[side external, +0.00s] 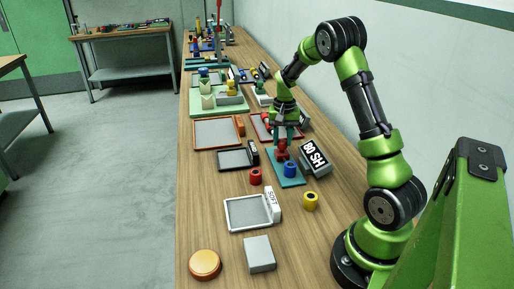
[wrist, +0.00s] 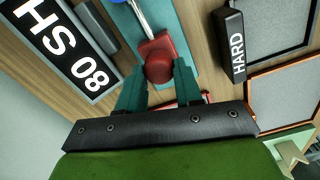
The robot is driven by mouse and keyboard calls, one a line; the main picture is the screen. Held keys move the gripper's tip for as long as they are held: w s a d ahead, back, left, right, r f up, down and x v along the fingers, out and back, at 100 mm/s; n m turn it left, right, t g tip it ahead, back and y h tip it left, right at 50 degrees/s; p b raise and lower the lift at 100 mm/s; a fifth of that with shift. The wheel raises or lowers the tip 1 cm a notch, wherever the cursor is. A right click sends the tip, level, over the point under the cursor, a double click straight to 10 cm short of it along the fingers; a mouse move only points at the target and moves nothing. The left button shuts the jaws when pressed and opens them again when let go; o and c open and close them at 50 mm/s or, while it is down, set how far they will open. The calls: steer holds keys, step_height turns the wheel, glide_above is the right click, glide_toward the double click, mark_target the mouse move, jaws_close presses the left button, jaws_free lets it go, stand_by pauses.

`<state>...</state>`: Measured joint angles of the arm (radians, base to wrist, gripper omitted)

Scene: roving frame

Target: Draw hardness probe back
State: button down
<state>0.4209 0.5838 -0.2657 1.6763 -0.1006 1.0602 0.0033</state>
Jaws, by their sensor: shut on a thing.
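The hardness probe has a red ball knob (wrist: 158,68) on a red block, with a silver rod (wrist: 139,17) running from it toward a blue piece at the top edge of the wrist view. It sits on a teal base plate (side external: 292,182). A blue cylinder (side external: 290,169) stands on the plate near the probe's red part (side external: 281,148).
A red cylinder (side external: 255,176) and a yellow cylinder (side external: 311,201) stand on the bench. The SOFT tray (side external: 232,228) lies in front, the dark HARD tray (side external: 222,165) to the left. An orange disc (side external: 204,264) and grey block (side external: 259,254) are nearest the camera. Red- and orange-framed trays lie behind.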

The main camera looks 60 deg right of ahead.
steer(key=shift+w+d, duration=1.8)
steer(key=c, duration=0.8)
jaws_free()
steer(key=shift+o, duration=0.2)
steer(key=shift+r, duration=0.15)
step_height(320, 180, up, 17)
steer(key=shift+f, duration=0.2)
